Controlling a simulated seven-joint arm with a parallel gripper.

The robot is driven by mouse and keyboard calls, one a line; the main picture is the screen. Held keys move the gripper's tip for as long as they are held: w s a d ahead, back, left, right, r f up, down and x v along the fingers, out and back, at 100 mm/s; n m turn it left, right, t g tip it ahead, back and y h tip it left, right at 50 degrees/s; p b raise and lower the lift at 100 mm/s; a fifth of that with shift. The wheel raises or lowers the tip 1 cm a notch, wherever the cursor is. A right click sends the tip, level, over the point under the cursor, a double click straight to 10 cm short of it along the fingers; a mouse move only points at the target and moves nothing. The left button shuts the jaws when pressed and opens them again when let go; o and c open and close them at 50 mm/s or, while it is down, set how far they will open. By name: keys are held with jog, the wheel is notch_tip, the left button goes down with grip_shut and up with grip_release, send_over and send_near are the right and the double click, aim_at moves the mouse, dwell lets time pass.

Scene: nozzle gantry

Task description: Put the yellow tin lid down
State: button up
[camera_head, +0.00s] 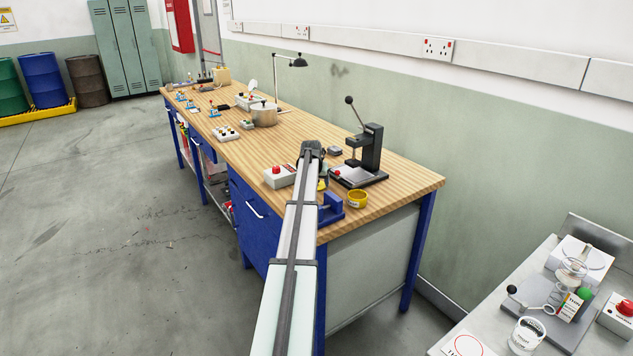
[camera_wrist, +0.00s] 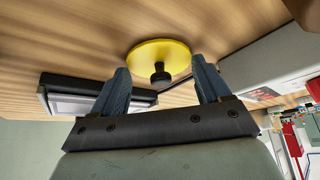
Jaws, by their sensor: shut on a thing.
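The yellow tin lid (camera_wrist: 150,54) is a round yellow disc with a black knob (camera_wrist: 160,76) facing my wrist camera. In the head view only a yellow sliver of the lid (camera_head: 322,184) shows beside my arm, which hides most of the gripper. I cannot tell whether the lid touches the wooden bench (camera_head: 400,190) or hangs just above it. A yellow open round tin (camera_head: 357,198) stands on the bench to the right of the lid.
A black lever press (camera_head: 366,160) stands behind the lid. A blue holder (camera_head: 331,208) sits at the near bench edge, and a box with a red button (camera_head: 279,176) is left of my arm. Bare wood lies right of the tin. A pot (camera_head: 264,116) is farther back.

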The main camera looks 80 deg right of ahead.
jog(key=shift+f, duration=0.15)
jog(key=o, duration=1)
jog(key=v, duration=1.2)
jog(key=shift+r, duration=0.2)
